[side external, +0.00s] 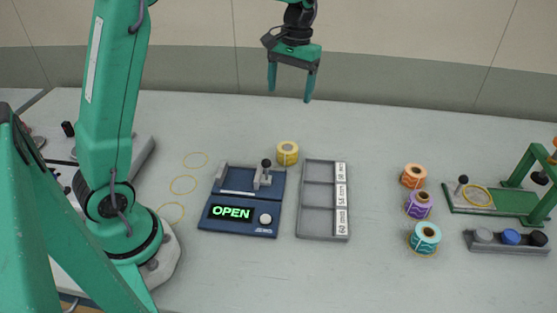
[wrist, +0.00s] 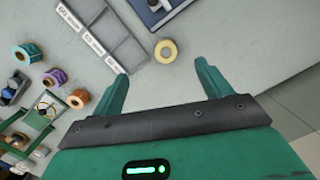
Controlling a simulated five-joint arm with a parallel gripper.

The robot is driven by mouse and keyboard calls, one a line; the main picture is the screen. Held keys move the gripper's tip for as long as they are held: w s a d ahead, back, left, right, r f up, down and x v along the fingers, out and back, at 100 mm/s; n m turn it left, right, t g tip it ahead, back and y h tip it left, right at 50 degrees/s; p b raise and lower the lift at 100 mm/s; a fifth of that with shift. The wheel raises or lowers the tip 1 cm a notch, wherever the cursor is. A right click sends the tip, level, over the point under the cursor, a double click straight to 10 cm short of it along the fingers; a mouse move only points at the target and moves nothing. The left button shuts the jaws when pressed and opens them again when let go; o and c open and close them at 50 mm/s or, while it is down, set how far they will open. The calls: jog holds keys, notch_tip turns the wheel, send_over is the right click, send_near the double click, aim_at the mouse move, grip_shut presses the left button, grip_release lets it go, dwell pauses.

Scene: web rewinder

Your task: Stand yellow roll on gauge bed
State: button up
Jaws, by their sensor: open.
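The yellow roll (side external: 288,153) stands upright on the table, just behind the right rear corner of the blue gauge (side external: 250,203). In the wrist view the yellow roll (wrist: 166,51) shows end-on, just beyond and between my fingertips. The gauge has a lit green OPEN display, a grey bed along its rear with a black-knobbed clamp, and a white button. Only a corner of the gauge (wrist: 150,12) shows in the wrist view. My gripper (side external: 290,94) is open and empty, pointing down high above the table; its fingers also show in the wrist view (wrist: 163,72).
A grey three-slot tray (side external: 318,222) with labels sits right of the gauge, its slots empty. Orange (side external: 414,176), purple (side external: 419,204) and teal (side external: 425,238) rolls stand further right. A green fixture (side external: 495,200) stands at far right. Yellow rings (side external: 183,185) lie left of the gauge.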

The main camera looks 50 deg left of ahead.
jog(key=s+d+r+m+t, duration=0.1)
jog(key=s+d+m+t, duration=0.1)
jog(key=s, duration=0.8)
jog(key=s+d+r+m+t, duration=0.2)
jog(key=s+t, duration=0.2)
jog(key=s, duration=0.7)
jog(key=shift+d+r+t, duration=0.15)
jog(key=shift+r+t, duration=0.05)
jog(key=shift+t, duration=0.2)
jog(key=shift+o, duration=0.2)
jog(key=shift+s+f, duration=0.35)
jog(key=shift+s, duration=0.25)
jog(key=n+g, duration=0.5)
jog(key=n, duration=0.5)
send_over(288, 148)
notch_tip(288, 148, down, 16)
jog(key=shift+s+r, duration=0.1)
jog(key=shift+s, duration=0.05)
jog(key=shift+w+f, duration=0.2)
jog(key=shift+f, duration=1.5)
